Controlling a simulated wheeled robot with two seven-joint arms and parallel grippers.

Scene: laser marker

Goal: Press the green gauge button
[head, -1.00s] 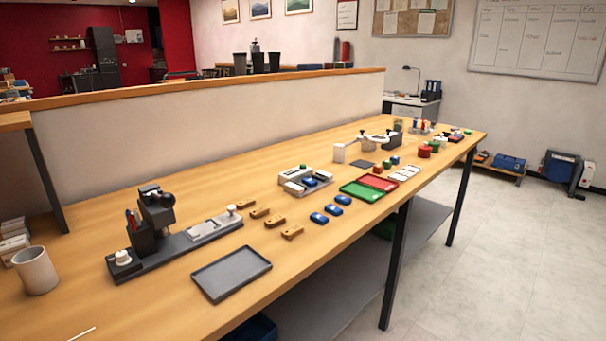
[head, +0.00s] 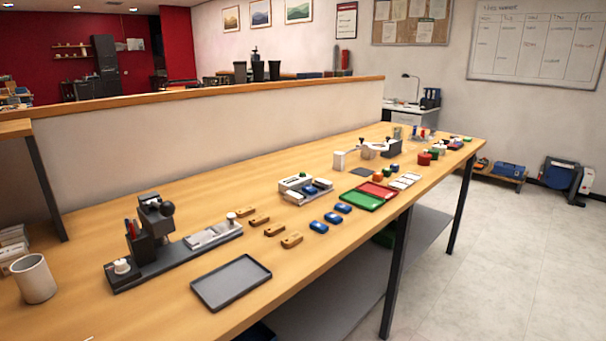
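A white boxy device (head: 296,182) with a dark panel on top stands mid-table and looks like the gauge. A blue block (head: 311,190) sits at its front. Its green button is too small to make out for certain. Neither of my grippers shows in the head view.
A dark marking station (head: 150,240) with a black knob is at left, with a grey tray (head: 231,282) in front. Wooden blocks (head: 274,230), blue blocks (head: 333,217) and a green tray (head: 361,201) line the table. A mug (head: 34,279) stands at far left.

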